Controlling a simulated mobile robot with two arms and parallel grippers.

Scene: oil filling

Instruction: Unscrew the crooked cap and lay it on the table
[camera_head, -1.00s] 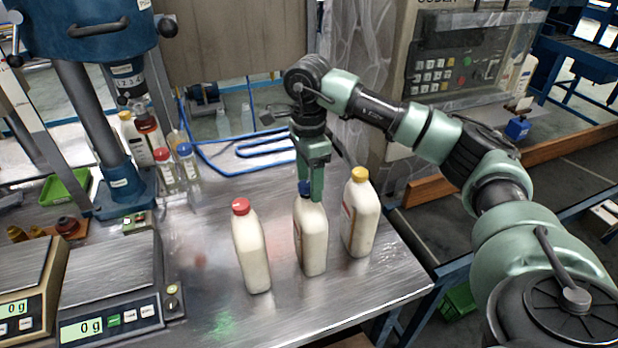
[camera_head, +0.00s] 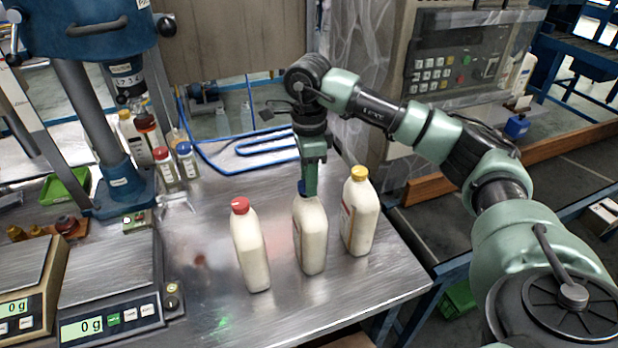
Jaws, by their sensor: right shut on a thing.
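Three cream-white bottles stand in a row on the metal table (camera_head: 200,310). The left bottle (camera_head: 251,255) has a red cap (camera_head: 240,205), the right bottle (camera_head: 361,220) a yellow cap (camera_head: 359,173). The middle bottle (camera_head: 310,240) has a blue cap (camera_head: 301,187), mostly hidden by my right gripper (camera_head: 308,192). The right gripper points down from above and is shut on the blue cap, at the top of the bottle. I cannot tell whether the cap sits crooked. My left gripper is not in view.
Two scales (camera_head: 105,325) stand at the front left. A blue drill-press-like machine (camera_head: 118,190) and small bottles (camera_head: 187,160) stand behind them. A control panel (camera_head: 435,75) is at the back right. Bare table lies left of the red-capped bottle.

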